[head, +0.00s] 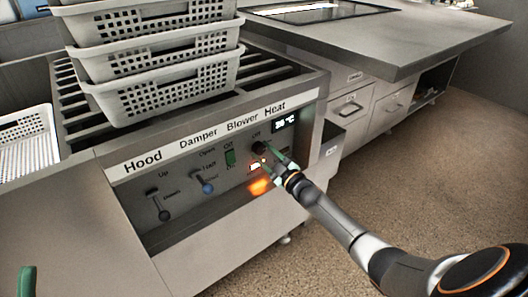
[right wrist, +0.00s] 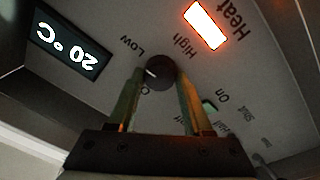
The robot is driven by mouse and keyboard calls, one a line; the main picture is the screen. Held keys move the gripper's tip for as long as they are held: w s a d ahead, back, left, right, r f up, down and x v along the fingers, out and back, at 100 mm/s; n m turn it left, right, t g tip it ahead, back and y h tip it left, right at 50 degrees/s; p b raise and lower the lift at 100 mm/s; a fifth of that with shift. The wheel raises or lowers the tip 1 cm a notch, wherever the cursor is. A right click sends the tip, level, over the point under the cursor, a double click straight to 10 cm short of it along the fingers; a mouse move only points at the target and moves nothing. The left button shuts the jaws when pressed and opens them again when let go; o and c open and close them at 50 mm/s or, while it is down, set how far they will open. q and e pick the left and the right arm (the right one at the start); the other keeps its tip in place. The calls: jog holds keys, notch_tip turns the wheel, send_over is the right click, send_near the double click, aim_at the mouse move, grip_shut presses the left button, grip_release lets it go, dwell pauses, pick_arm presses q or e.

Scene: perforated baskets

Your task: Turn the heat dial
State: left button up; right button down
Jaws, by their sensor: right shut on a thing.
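The heat dial (head: 258,147) is a small dark round knob under the Heat label on the control panel. In the right wrist view the dial (right wrist: 158,72) has a white mark on its left side, between the words Low and Off. My right gripper (head: 265,157) is shut on the dial, with one green finger on each side of it (right wrist: 160,80). The temperature display (right wrist: 70,52) reads 20 °C and also shows in the head view (head: 285,124). A green fingertip of my left gripper (head: 27,281) shows at the lower left edge; the rest is out of view.
A bright heat indicator (right wrist: 206,25) is lit beside the dial. The blower switch (head: 230,158), damper lever (head: 205,184) and hood lever (head: 162,204) sit to the left on the panel. Stacked perforated baskets (head: 165,95) stand on the slatted top above.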

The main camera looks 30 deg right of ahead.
jog(key=shift+m, duration=0.3)
jog(key=shift+c, duration=1.6)
grip_release()
jog(key=shift+s+p, duration=0.4)
jog(key=shift+s, duration=0.15)
pick_arm(q)
jog(key=y+p, duration=0.1)
jog(key=w+n+y+p, duration=0.1)
jog(key=w+r+n+y+p, duration=0.1)
jog(key=shift+w+a+p, duration=0.2)
jog(key=shift+a+p, duration=0.1)
pick_arm(e)
jog(key=s+f, duration=0.1)
jog(key=s, duration=1)
jog(key=shift+s+d+f, duration=0.15)
jog(key=shift+d, duration=0.3)
